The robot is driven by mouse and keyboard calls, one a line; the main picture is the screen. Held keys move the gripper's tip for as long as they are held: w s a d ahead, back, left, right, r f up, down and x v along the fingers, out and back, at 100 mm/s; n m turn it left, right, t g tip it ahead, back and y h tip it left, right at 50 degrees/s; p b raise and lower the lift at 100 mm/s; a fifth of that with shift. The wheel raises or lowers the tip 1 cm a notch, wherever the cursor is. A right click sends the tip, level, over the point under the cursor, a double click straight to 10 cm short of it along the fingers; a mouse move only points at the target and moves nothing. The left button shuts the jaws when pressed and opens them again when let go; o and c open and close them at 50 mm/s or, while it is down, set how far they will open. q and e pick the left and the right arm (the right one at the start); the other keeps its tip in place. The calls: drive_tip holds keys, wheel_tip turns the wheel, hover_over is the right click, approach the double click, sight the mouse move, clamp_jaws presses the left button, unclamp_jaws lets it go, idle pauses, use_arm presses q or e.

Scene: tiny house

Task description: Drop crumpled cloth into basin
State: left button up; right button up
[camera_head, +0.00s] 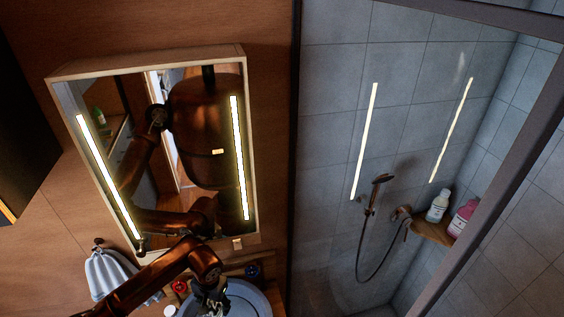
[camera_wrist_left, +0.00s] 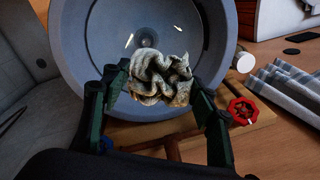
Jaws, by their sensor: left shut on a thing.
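A crumpled cloth (camera_wrist_left: 162,80), cream and brown in folds, sits between the fingers of my left gripper (camera_wrist_left: 160,88) in the left wrist view. The gripper is shut on it. The cloth is held over the near part of the round blue-grey basin (camera_wrist_left: 84,62), whose drain shows beyond it. Whether the cloth touches the basin I cannot tell. In the head view my left gripper (camera_head: 211,300) is over the basin (camera_head: 252,293) at the bottom, and the cloth is hard to make out there. My right gripper is not clearly seen.
A red valve handle (camera_wrist_left: 242,111) and a white cylinder (camera_wrist_left: 243,62) stand beside the basin. A striped towel (camera_head: 106,274) hangs on the wall at left. A lit mirror cabinet (camera_head: 150,68) is above. The glass shower is at right.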

sight(215, 312)
use_arm(q)
drive_tip(key=shift+f, duration=0.4)
wheel_tip(215, 312, down, 4)
drive_tip(key=shift+r+b, duration=0.1)
drive_tip(key=shift+b, duration=0.25)
drive_tip(key=shift+f, duration=0.7)
drive_tip(key=shift+a, duration=0.1)
use_arm(e)
drive_tip(key=shift+s+a+f, duration=0.2)
drive_tip(key=shift+f, duration=0.1)
drive_tip(key=shift+d, duration=0.1)
use_arm(q)
drive_tip(key=o, duration=1.1)
